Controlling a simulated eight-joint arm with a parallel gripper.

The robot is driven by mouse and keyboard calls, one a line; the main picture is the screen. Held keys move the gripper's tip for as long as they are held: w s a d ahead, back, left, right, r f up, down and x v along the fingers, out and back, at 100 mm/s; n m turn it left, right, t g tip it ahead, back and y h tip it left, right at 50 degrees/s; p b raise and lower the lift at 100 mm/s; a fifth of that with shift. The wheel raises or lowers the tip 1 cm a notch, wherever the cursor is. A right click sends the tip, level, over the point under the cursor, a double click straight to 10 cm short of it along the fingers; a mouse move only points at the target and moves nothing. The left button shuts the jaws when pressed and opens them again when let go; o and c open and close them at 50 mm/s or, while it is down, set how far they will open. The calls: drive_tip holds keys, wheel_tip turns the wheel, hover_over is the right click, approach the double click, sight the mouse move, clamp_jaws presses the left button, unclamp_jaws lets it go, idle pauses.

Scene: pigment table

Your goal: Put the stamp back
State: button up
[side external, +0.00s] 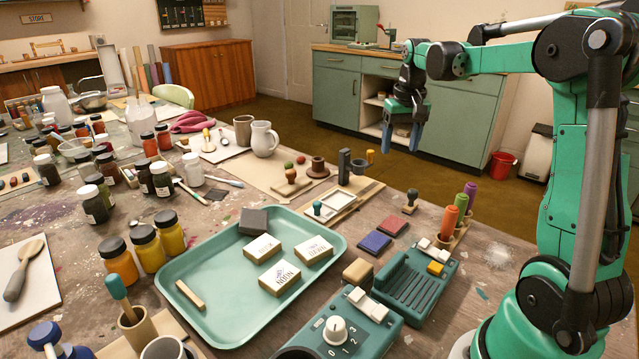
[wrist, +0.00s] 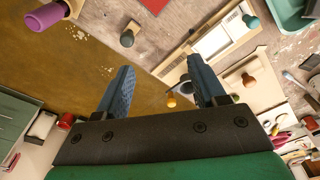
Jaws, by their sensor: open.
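A small stamp with a dark round handle (side external: 411,196) stands upright alone on the bare table, right of the ink pads; it also shows in the wrist view (wrist: 127,38). A teal-handled stamp (side external: 318,208) stands at the near end of a wooden holder board (side external: 340,214); it also shows in the wrist view (wrist: 252,22). I cannot tell which stamp the task means. My gripper (side external: 403,138) is open and empty, high above the table's far edge; its blue fingers (wrist: 160,78) point down.
A teal tray (side external: 216,316) holds lettered blocks and a dark block. A blue pad (side external: 374,242) and a red pad (side external: 393,223) lie beside it. A rack of coloured rollers (side external: 451,220) and teal machines (side external: 413,284) stand near. Bare table surrounds the lone stamp.

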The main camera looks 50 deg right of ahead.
drive_tip(key=s+a+f+n+t, duration=0.1)
drive_tip(key=s+a+n+t, duration=0.1)
drive_tip(key=a, duration=0.9)
drive_tip(key=s+a+f+n+t, duration=0.1)
drive_tip(key=a+n+t, duration=0.3)
drive_tip(key=a, duration=0.8)
drive_tip(key=shift+s+a+f+n+y, duration=0.3)
drive_tip(key=shift+s+n+y, duration=0.1)
drive_tip(key=shift+s+n, duration=0.25)
